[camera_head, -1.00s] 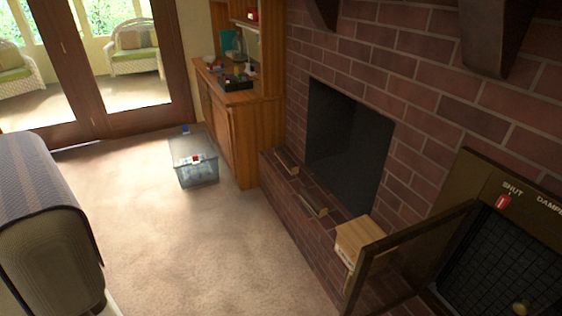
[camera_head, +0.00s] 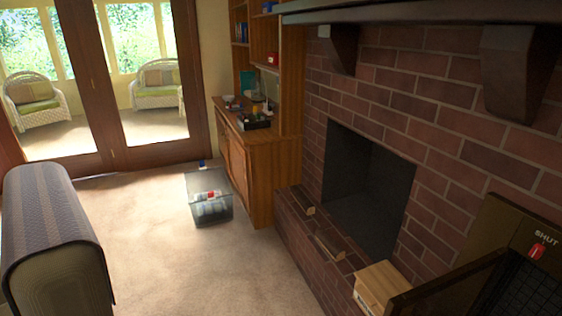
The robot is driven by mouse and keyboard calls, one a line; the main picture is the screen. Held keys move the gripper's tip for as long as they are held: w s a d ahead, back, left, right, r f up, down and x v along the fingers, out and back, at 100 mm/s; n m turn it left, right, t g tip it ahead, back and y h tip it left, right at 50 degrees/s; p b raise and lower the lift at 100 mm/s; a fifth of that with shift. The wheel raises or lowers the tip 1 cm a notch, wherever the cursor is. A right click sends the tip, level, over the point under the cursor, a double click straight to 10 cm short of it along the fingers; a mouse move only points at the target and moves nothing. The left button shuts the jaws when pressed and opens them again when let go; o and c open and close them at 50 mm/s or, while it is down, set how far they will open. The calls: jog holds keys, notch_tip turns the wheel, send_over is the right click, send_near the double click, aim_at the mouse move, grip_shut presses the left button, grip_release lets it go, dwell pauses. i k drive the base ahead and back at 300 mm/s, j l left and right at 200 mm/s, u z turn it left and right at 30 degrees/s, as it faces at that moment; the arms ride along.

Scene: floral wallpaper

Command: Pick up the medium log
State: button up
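The farthest is a small log (camera_head: 302,200). A somewhat longer log (camera_head: 328,246) lies in the middle. My gripper is not in view.
The open carpet (camera_head: 200,265) lies left of the hearth. A clear plastic bin (camera_head: 208,197) stands by the wooden cabinet (camera_head: 262,170). A covered armchair (camera_head: 50,240) is at the left. The fireplace opening (camera_head: 368,190) is dark.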

aim_at(308, 208)
jog(key=i+j+u, duration=0.1)
jog(key=i+u, duration=0.4)
jog(key=i, duration=2.9)
jog(key=i+z, duration=0.2)
jog(key=i, duration=0.2)
jog(key=i+j+z, duration=0.2)
jog(key=i, duration=0.25)
jog(key=i+j+z, duration=0.2)
jog(key=i, duration=0.2)
